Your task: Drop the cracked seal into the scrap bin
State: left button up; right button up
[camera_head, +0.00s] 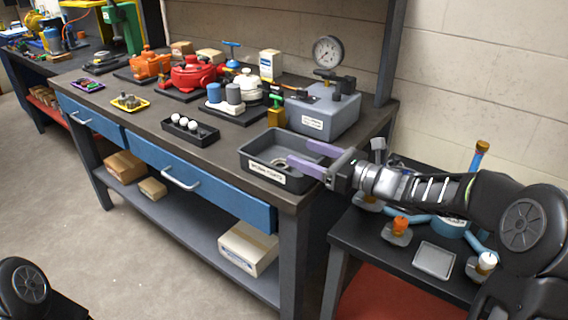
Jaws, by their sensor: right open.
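A dark grey open bin (295,185) with a white label stands at the near right corner of the workbench; I cannot read the label surely. A small pale ring-shaped piece (280,162) lies on the bin's floor, partly hidden by a finger; it may be the cracked seal, but a crack is too small to tell. My right gripper (299,151) reaches in from the right, over the bin. Its two purple fingers are apart, with nothing seen held between them. My left gripper is out of view.
A grey box-shaped unit (322,108) with a gauge stands behind the bin. A black tray (190,129) with white round pieces is to its left. Red and orange motors (194,75) stand farther back. A lower black table (380,250) with small parts is under my right arm.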

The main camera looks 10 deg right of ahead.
jog(key=v, duration=0.3)
jog(key=shift+s+d, duration=0.2)
jog(key=shift+s, duration=0.05)
dwell(0.4)
